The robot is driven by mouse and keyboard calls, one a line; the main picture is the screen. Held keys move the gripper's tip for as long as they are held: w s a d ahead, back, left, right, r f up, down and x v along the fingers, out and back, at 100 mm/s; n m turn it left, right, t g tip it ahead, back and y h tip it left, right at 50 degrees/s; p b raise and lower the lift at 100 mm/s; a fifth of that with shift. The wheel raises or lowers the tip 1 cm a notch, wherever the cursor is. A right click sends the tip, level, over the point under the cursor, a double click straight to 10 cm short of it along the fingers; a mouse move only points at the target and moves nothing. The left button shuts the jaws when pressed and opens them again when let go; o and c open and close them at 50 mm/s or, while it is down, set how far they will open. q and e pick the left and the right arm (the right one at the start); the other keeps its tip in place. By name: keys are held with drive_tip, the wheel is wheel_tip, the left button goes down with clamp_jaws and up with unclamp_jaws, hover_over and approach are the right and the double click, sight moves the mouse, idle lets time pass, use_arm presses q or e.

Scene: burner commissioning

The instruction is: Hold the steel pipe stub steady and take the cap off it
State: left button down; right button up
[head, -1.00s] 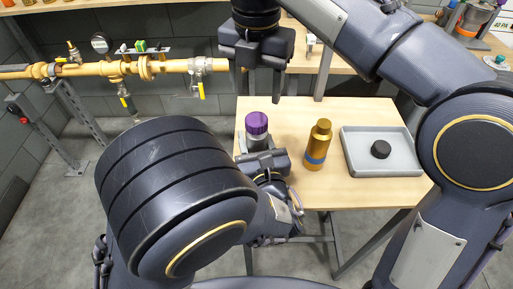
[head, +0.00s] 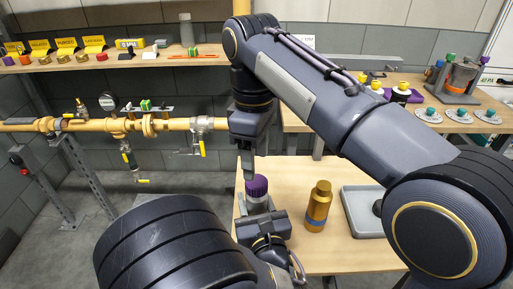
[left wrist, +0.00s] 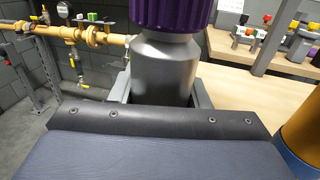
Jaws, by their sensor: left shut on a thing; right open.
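The steel pipe stub (left wrist: 165,72) stands upright with the ribbed purple cap (left wrist: 175,14) on its top. The cap also shows in the head view (head: 257,187). My left gripper (head: 262,217) is shut on the stub, low on its body; in the left wrist view its fingers lie on either side of it. My right gripper (head: 250,168) is open and points down just above the cap. I cannot tell whether its fingertips touch the cap. My left arm hides the near side of the table.
A gold bottle with a blue band (head: 318,206) stands right of the stub on the wooden table (head: 340,170). A grey tray (head: 366,226) is farther right, partly hidden by my right arm. A yellow pipe (head: 90,124) and a loaded shelf (head: 70,68) are behind.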

sight(256, 180)
drive_tip(key=m, duration=0.5)
drive_tip(key=shift+f+m, duration=0.15)
drive_tip(key=shift+m, duration=0.15)
drive_tip(key=m, duration=1)
drive_tip(key=shift+m, duration=0.4)
drive_tip(key=m, duration=1)
drive_tip(key=shift+r+m, duration=0.25)
drive_tip(key=shift+m, duration=0.05)
drive_tip(key=m, duration=0.5)
drive_tip(key=shift+r, duration=0.2)
drive_tip(key=m, duration=0.4)
drive_tip(key=shift+s+r+m+t, duration=0.15)
drive_tip(key=shift+r+m+t, duration=0.15)
drive_tip(key=shift+m, duration=0.1)
drive_tip(key=m, duration=0.3)
drive_tip(key=shift+r+m, duration=0.2)
drive_tip(key=shift+m, duration=0.2)
drive_tip(key=shift+f, duration=4)
